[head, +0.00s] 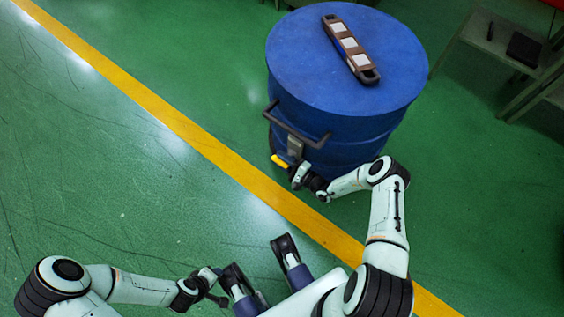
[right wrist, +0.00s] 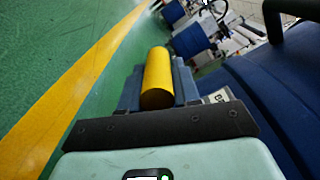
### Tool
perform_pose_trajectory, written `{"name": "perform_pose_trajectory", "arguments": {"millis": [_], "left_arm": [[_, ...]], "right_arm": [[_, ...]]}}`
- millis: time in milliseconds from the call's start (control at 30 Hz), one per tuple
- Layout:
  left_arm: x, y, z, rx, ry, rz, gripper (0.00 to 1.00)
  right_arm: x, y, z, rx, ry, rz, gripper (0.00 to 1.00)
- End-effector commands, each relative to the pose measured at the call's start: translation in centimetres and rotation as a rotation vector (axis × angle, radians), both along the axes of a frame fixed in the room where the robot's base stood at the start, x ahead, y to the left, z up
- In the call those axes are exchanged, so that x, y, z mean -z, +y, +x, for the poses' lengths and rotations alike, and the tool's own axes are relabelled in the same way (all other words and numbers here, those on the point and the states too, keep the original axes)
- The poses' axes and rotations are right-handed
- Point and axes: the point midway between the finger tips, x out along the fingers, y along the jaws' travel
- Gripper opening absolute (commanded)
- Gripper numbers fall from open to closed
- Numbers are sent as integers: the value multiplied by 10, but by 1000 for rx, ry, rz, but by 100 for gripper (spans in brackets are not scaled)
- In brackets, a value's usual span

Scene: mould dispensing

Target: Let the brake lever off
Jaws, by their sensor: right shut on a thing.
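The brake lever (head: 280,160) is a short yellow bar low on the near side of a blue drum (head: 345,130). My right gripper (head: 296,171) is at the lever, below the drum's dark handle (head: 290,125). In the right wrist view the yellow lever (right wrist: 157,75) lies between the fingers of my right gripper (right wrist: 158,88), which is shut on it. My left gripper (head: 214,284) is low in the head view, far from the drum. Its fingers are too small and overlapped to judge.
A brown holder with pale panels (head: 350,48) lies on the drum's lid. A bench with dark items (head: 500,45) stands at the upper right. A yellow line (head: 180,140) crosses the green floor, which is clear on the left.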

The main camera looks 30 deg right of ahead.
Motion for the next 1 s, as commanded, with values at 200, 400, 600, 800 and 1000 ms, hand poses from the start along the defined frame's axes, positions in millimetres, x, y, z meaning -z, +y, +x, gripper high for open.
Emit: {"name": "perform_pose_trajectory", "arguments": {"millis": [200,400,600,800,1000], "left_arm": [[-5,-3,-6,7,16,-8,43],[-6,-4,-8,9,22,-10,43],[-6,-4,-9,10,24,-11,43],[-7,-4,-9,9,23,-11,43],[-6,-4,-9,9,23,-11,43]], "right_arm": [[-7,-3,1,-2,40,99,0],[-9,-4,1,-2,59,145,0],[-10,-5,2,-1,66,159,0],[-10,-5,2,-1,65,159,0],[-10,-6,2,0,65,157,53]]}}
